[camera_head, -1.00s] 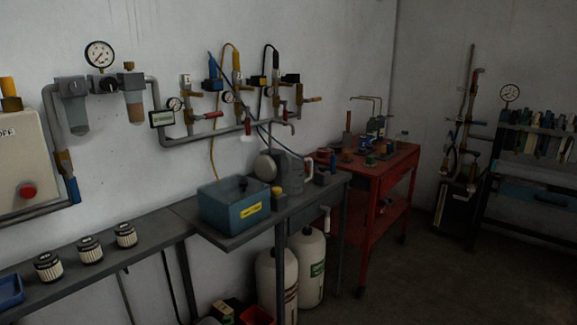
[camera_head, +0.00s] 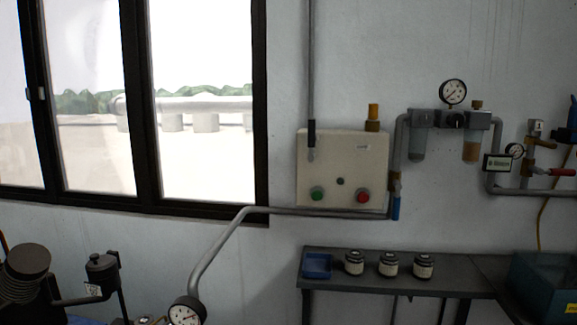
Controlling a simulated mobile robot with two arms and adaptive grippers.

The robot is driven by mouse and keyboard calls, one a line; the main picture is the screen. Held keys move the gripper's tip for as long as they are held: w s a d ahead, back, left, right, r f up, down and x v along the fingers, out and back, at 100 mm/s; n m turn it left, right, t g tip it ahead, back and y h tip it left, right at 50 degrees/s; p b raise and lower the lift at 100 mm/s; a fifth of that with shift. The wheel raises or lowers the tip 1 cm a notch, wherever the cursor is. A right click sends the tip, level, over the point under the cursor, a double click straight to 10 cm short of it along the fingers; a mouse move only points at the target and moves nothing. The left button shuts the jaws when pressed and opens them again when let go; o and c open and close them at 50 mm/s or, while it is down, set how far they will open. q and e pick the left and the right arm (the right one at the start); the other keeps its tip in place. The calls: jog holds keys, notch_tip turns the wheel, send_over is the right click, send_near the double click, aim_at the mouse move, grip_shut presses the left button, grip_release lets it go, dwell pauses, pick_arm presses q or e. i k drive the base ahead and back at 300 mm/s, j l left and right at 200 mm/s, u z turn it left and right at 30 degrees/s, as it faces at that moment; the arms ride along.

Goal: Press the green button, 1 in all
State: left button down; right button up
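The green button (camera_head: 317,194) sits at the lower left of a cream control box (camera_head: 342,160) on the wall, in the middle of the head view. A red button (camera_head: 363,196) is at the lower right of the same box, with a small dark knob between and above them. Neither of my grippers is in view, and nothing touches the green button.
Below the box is a grey bench (camera_head: 420,281) with a blue tray (camera_head: 317,265) and several small jars (camera_head: 389,265). A grey pipe (camera_head: 222,238) with a gauge (camera_head: 186,312) rises in front. A window fills the left.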

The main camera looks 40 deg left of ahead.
aim_at(316, 195)
jog(key=u, duration=1.1)
